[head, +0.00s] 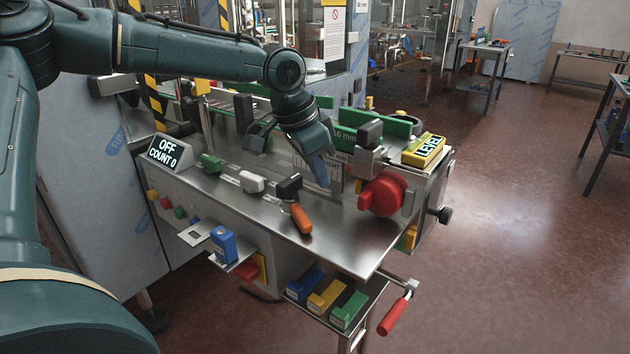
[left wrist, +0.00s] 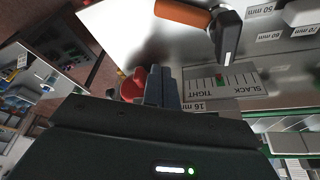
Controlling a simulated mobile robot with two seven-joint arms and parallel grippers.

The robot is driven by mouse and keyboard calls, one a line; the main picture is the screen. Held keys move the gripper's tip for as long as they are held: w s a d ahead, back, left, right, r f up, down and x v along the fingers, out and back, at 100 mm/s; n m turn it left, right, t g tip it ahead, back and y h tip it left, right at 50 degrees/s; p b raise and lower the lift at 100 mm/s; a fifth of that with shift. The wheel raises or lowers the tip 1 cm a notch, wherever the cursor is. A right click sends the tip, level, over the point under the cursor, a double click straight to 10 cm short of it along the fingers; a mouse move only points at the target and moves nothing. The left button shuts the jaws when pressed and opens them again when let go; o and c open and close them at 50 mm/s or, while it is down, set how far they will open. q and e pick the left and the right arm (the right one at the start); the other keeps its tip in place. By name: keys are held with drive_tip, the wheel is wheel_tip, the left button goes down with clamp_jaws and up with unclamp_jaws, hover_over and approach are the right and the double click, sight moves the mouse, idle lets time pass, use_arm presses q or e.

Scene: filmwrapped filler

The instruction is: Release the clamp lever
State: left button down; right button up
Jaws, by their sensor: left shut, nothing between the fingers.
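A lever with an orange grip (head: 301,218) and a black end block (head: 288,185) lies on the steel machine top; it looks like the clamp lever. In the left wrist view its orange grip (left wrist: 183,12) and black end (left wrist: 228,42) show at the top. A SLACK–TIGHT scale plate (left wrist: 225,84) lies beside it. My left gripper (head: 322,178) points down over the machine top, right of the lever and apart from it. Its fingers (left wrist: 158,82) are shut and empty. My right gripper is in neither view.
A red round knob (head: 383,194) stands right of my gripper. Green guide rails (head: 385,122) run behind it. A yellow LEVEL block (head: 424,150) sits at the right end. A red-handled crank (head: 392,316) sticks out at the front. The front right machine top is clear.

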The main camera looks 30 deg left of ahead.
sight(300, 218)
use_arm(q)
drive_tip(key=x, duration=0.8)
drive_tip(key=shift+f+b, duration=0.25)
drive_tip(key=shift+b, duration=0.05)
drive_tip(key=s+a, duration=0.2)
drive_tip(key=shift+s+r+p, duration=0.3)
drive_tip(key=shift+s+r, duration=0.05)
drive_tip(key=shift+s, duration=0.05)
drive_tip(key=shift+s+a+f, duration=0.1)
drive_tip(key=shift+s+a, duration=0.05)
drive_tip(key=shift+s, duration=0.05)
